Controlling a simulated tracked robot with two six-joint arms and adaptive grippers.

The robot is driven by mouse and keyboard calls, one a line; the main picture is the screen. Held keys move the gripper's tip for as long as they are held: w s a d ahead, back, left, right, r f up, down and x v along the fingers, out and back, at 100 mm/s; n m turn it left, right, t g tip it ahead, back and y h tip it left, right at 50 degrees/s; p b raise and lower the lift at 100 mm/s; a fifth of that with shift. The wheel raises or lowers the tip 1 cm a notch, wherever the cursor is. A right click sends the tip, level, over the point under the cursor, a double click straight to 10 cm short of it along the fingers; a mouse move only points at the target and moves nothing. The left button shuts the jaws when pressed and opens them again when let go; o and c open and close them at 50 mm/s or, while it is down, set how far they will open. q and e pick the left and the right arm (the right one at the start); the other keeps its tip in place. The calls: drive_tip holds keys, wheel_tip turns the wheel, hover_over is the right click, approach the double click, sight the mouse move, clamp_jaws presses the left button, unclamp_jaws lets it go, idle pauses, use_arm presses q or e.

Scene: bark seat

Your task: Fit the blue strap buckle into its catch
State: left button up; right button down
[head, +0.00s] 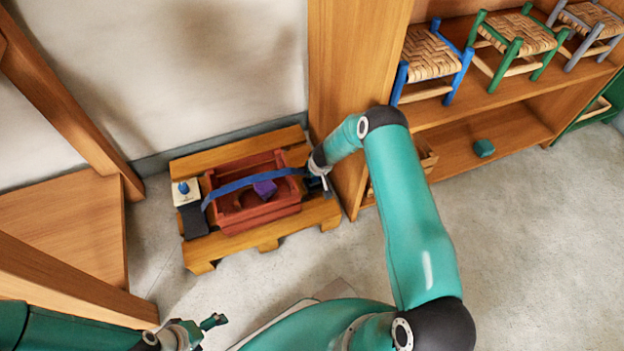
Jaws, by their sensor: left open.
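The blue strap (245,182) runs from a dark block (193,221) at the pallet's left end, across the top of a red crate (225,216), to the pallet's right end. Its right end meets my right gripper (317,176), which points down at the crate's right side. The buckle and catch are hidden or too small to make out there, and I cannot tell whether the fingers are closed on the buckle. My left gripper (211,323) is open and empty at the bottom left, well away from the pallet.
The crate stands on a wooden pallet (270,232) by the wall, with a purple object (265,189) in it. A pale box with a blue knob (184,189) sits at the pallet's left. A shelf with woven stools (430,55) stands right. Floor in front is clear.

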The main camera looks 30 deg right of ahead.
use_arm(q)
drive_tip(key=shift+f, duration=0.45)
use_arm(e)
drive_tip(key=shift+f, duration=0.8)
drive_tip(key=shift+f+b, duration=0.3)
drive_tip(key=shift+f, duration=0.05)
use_arm(q)
drive_tip(key=shift+f, duration=0.15)
use_arm(e)
drive_tip(key=c, duration=0.9)
unclamp_jaws()
drive_tip(key=shift+r, duration=0.2)
